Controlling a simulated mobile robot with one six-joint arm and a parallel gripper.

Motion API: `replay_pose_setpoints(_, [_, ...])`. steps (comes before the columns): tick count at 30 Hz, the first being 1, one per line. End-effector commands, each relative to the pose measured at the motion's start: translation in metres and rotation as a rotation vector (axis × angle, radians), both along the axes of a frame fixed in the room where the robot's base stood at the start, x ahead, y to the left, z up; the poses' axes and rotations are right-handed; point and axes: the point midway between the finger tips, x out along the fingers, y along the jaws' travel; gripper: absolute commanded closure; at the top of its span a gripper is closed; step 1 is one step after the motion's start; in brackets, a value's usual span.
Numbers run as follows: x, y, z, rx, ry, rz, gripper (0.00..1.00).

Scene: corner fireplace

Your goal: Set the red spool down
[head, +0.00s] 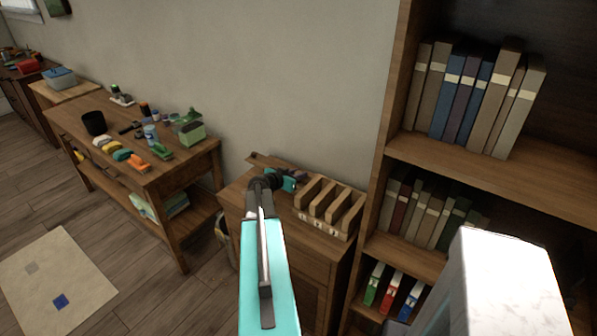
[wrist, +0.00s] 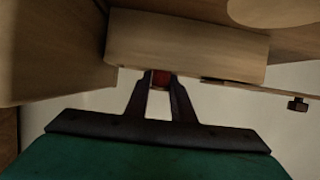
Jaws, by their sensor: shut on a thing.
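The red spool (wrist: 160,79) shows as a small red patch between my fingertips in the wrist view. My gripper (wrist: 160,92) is shut on it. In the head view my gripper (head: 299,178) is over the small wooden cabinet (head: 285,240), just left of and behind the slotted wooden rack (head: 325,225). The spool cannot be made out clearly in the head view. In the wrist view a pale wooden block (wrist: 185,45) lies close beyond the fingertips. I cannot tell whether the spool touches anything.
A tall bookcase (head: 480,165) with books stands close on the right. A workbench (head: 170,172) on the left carries a black cup (head: 94,122), coloured blocks and a green box (head: 191,132). A wall is behind the cabinet. Open floor and a beige rug (head: 60,280) lie at lower left.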

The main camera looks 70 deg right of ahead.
Motion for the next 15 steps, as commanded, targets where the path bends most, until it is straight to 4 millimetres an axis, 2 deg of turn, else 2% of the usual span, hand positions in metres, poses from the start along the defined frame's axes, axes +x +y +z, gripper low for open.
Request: replay_pose_setpoints(15, [0.0002,0.0002,-0.005,-0.001,0.0,0.001,0.99])
